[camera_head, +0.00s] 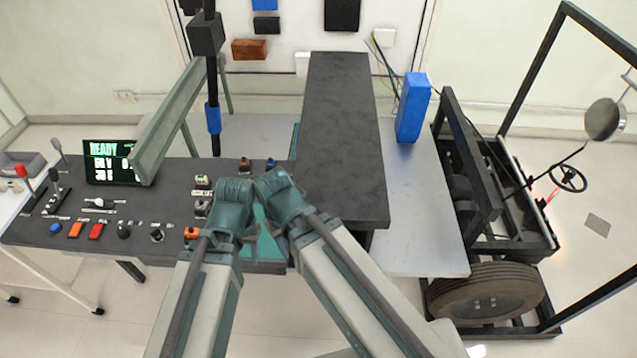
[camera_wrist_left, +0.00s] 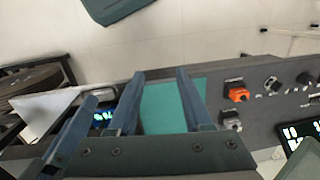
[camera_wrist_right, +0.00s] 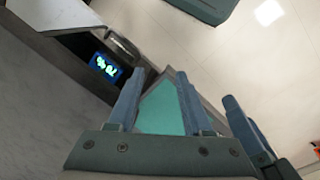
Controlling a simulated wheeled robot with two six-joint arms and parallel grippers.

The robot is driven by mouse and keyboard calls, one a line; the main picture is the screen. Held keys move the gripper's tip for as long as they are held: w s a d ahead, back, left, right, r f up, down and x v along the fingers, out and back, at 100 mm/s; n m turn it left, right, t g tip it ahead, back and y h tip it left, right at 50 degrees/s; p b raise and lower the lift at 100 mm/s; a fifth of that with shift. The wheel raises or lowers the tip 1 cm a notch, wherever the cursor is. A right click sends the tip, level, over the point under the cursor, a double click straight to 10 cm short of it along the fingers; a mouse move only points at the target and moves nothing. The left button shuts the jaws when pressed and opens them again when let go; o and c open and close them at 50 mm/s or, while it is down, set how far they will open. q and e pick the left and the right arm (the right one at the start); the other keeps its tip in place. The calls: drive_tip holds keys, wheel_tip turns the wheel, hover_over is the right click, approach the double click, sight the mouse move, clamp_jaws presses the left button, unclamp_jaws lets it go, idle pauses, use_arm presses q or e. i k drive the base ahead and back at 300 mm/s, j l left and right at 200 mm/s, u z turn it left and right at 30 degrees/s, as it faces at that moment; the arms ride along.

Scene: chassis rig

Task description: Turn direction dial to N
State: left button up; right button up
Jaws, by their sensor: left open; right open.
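Two dark round knobs sit side by side on the console's front strip in the head view: a left knob (camera_head: 124,231) and a right knob (camera_head: 157,236). Small white marks surround them, too small to read, so I cannot tell which is the direction dial or where it points. Both also show at the right of the left wrist view, one knob (camera_wrist_left: 272,84) nearer and one (camera_wrist_left: 305,78) farther from my left gripper (camera_wrist_left: 158,73). That gripper is open and empty, right of the knobs in the head view. My right gripper (camera_wrist_right: 159,79) is open and empty beside it.
A dark slab (camera_head: 340,130) and a blue block (camera_head: 412,108) stand right. A green beam (camera_head: 170,115) slants above the console.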

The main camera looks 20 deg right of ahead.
sight(123, 232)
drive_tip(key=l+u, duration=0.1)
drive_tip(key=l, duration=0.45)
drive_tip(key=k+l+u, duration=0.15)
drive_tip(key=l, duration=0.35)
drive_tip(key=l+u, duration=0.1)
drive_tip(key=l, duration=0.45)
drive_tip(key=k+l+u, duration=0.1)
drive_tip(key=l, duration=0.4)
drive_tip(key=u, duration=1.25)
drive_tip(key=i+j+z, duration=0.5)
drive_tip(key=i+j, duration=0.85)
drive_tip(key=i, duration=0.05)
